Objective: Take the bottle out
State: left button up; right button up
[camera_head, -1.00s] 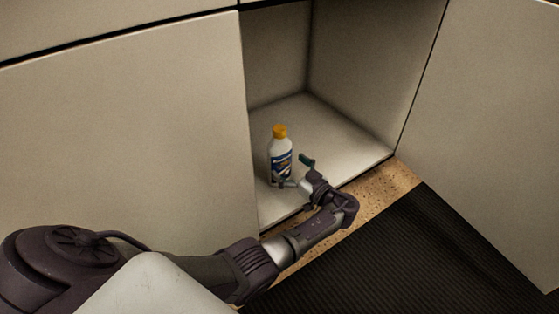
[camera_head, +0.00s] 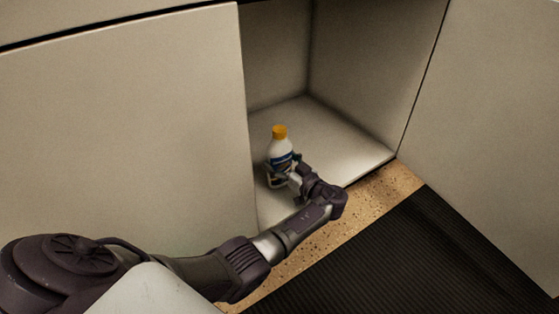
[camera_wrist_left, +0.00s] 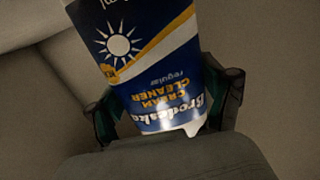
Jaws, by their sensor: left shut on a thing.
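A white bottle (camera_head: 279,149) with an orange-yellow cap and a blue label stands upright on the cabinet floor, close to the left edge of the opening. My left gripper (camera_head: 285,172) reaches in from the front and is shut on the bottle's lower part. In the left wrist view the bottle (camera_wrist_left: 145,60) fills the middle, its label reading cream cleaner, with a finger of the left gripper (camera_wrist_left: 165,105) on each side. The cap is out of that view. My right gripper is not in view.
The open cabinet compartment (camera_head: 335,140) is otherwise empty. A cream panel (camera_head: 120,140) borders it on the left, and another panel (camera_head: 500,130) stands on the right. A dark ribbed mat (camera_head: 430,260) lies on the speckled floor (camera_head: 385,190) in front.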

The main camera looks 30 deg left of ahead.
pick_arm(q)
jog(key=shift+r, duration=0.1)
jog(key=shift+c, duration=0.6)
